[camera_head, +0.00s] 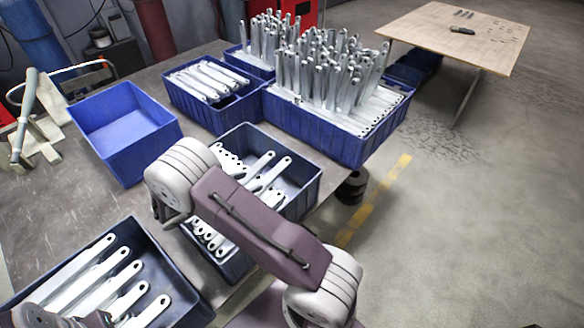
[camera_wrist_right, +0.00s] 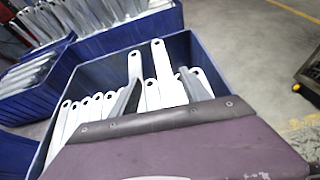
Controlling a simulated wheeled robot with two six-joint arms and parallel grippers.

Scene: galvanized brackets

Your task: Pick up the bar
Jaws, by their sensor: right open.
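Pale galvanized bars with holed ends lie in several blue bins, so I cannot tell which one is meant. In the head view, bars (camera_head: 268,176) lie in the middle blue bin (camera_head: 309,190), partly hidden behind my right arm. My right gripper (camera_head: 176,212) is mostly hidden below its wrist, near that bin's left side. In the right wrist view, bars (camera_wrist_right: 172,92) stand in a row in a blue bin (camera_wrist_right: 98,72). My right gripper (camera_wrist_right: 160,100) is open, its dark fingers over the bars. No bar is seen held.
A large bin (camera_head: 318,138) is heaped with upright bars; another bin (camera_head: 176,95) holds flat bars. An empty blue bin (camera_head: 122,125) stands at left, and a bar bin (camera_head: 170,262) at lower left. A wooden table (camera_head: 450,38) stands apart across open floor.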

